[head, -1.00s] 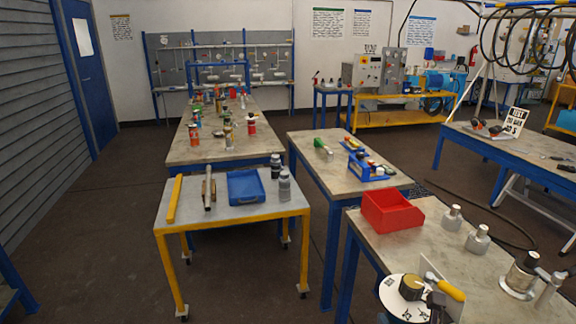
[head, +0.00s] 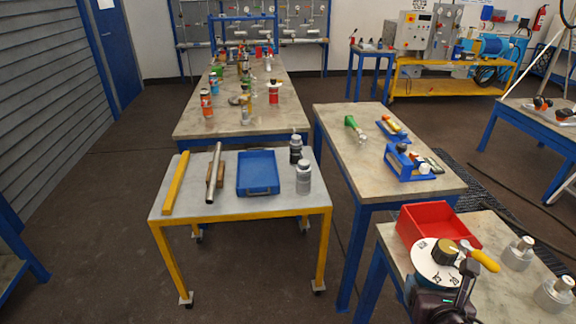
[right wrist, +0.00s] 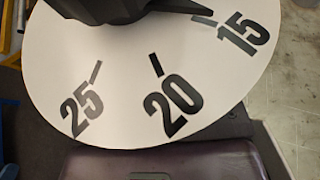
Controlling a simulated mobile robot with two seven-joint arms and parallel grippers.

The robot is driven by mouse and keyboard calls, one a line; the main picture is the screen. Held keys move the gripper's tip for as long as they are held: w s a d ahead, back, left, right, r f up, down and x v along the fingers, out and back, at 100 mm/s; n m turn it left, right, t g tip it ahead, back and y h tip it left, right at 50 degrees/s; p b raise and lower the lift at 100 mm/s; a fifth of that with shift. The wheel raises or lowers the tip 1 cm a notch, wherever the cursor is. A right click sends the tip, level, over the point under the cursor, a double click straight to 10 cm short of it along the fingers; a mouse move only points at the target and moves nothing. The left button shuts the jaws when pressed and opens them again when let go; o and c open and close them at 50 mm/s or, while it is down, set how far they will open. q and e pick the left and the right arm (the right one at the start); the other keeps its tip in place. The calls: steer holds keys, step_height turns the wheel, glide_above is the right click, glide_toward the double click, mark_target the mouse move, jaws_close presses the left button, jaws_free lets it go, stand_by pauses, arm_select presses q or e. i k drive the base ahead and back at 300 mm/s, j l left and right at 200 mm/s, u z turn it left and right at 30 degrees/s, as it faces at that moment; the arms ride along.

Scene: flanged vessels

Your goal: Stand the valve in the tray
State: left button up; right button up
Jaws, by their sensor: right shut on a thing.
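The valve has a white dial disc (head: 425,262) with a dark and brass-coloured knob on top. A yellow lever (head: 485,258) shows at its right side; I cannot tell for sure whether it belongs to the valve. My right gripper (head: 441,288) is shut on the valve below the disc, at the bottom right of the head view. In the right wrist view the dial (right wrist: 130,90) shows the numbers 15, 20 and 25; the grip itself is hidden. The blue tray (head: 258,190) lies empty on the yellow-legged cart, ahead and to the left. My left gripper is not in view.
On the cart, two grey bottles (head: 304,178) stand right of the tray; a metal tube (head: 214,172) and yellow bar (head: 176,183) lie left. A red bin (head: 410,235) and metal vessels (head: 518,253) stand on the right table. Open floor (head: 250,270) lies before the cart.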

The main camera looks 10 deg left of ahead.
mark_target(257, 171)
steer(key=i+l+u, duration=0.1)
steer(key=i+u, duration=0.35)
steer(key=i+l+u, duration=0.2)
steer(key=u, duration=0.25)
steer(key=i+l+u, duration=0.3)
steer(key=u, duration=0.15)
steer(key=i+l+u, duration=0.2)
steer(key=l+u, duration=0.25)
